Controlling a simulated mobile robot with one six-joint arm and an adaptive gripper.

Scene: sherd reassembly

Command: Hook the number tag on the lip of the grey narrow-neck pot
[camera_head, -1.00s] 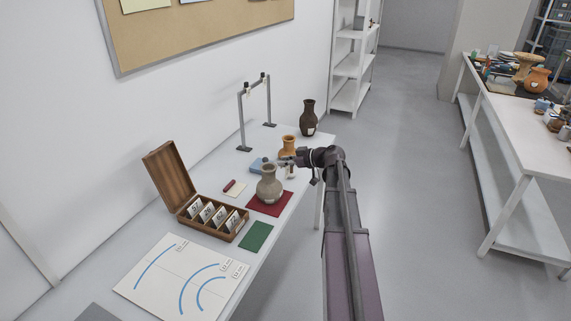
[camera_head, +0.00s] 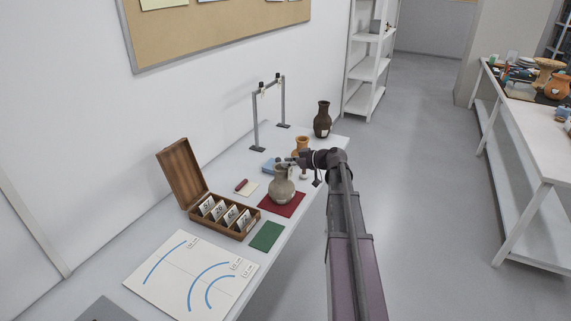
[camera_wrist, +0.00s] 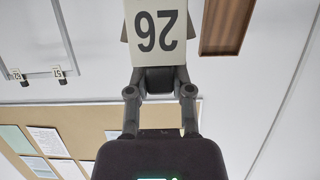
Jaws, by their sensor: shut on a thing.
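The grey narrow-neck pot (camera_head: 282,189) stands upright on a dark red mat (camera_head: 297,207). My gripper (camera_head: 288,161) is at the height of the pot's mouth, at its far side in the head view. In the wrist view my gripper (camera_wrist: 158,80) is shut on a white number tag (camera_wrist: 157,40), which reads 26 upside down. A brownish-grey shape shows at both sides behind the tag; I cannot tell whether it is the pot. The head view does not show whether the tag touches the lip.
An open wooden box (camera_head: 222,222) holds several number tags. An orange pot (camera_head: 301,145) and a dark pot (camera_head: 322,120) stand farther back, with a metal frame (camera_head: 255,122) near the wall. A green mat (camera_head: 266,236) and a curve chart (camera_head: 165,285) lie in front.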

